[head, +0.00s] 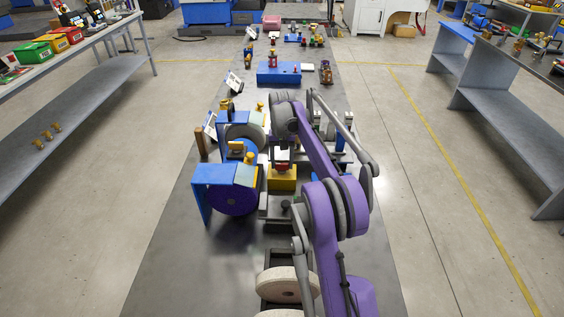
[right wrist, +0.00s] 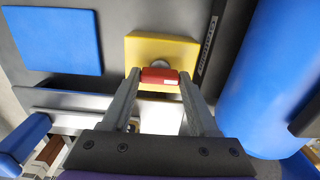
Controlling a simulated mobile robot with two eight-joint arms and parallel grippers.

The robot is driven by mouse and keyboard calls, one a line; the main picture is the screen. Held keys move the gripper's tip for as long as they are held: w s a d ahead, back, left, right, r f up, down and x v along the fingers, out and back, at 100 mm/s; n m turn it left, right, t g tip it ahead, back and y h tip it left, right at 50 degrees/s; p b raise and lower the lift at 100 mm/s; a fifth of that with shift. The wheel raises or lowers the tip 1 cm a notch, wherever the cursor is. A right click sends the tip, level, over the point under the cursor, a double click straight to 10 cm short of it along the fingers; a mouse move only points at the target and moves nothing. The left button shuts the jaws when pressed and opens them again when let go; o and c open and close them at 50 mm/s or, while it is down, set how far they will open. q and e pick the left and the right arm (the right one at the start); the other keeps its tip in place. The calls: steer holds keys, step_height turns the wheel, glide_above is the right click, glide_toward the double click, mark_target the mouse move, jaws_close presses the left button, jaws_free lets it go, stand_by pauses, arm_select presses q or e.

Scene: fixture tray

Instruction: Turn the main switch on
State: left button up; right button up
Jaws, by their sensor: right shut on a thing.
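The main switch is a yellow box (head: 282,185) with a red handle (head: 283,167), in the middle of the long grey table. In the right wrist view the yellow box (right wrist: 143,47) has a round grey shaft, and the red handle (right wrist: 160,72) with a small white label sits in front of it. My right gripper (right wrist: 160,79) has its two fingers on either side of the red handle and is shut on it. In the head view my right gripper (head: 283,160) is partly hidden by my purple arm. My left gripper is not in view.
A grinder with purple and blue wheels and a blue guard (head: 222,174) stands close left of the switch. Grey machine parts crowd its right side. Pale round discs (head: 287,283) lie nearer the front. A blue box (head: 278,73) stands farther back.

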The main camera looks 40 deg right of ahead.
mark_target(282, 164)
steer(key=o, duration=1.4)
step_height(282, 164, up, 8)
steer(key=shift+f+p, duration=0.2)
steer(key=shift+p, duration=0.15)
steer(key=shift+s+f, duration=0.1)
steer(key=shift+f, duration=0.05)
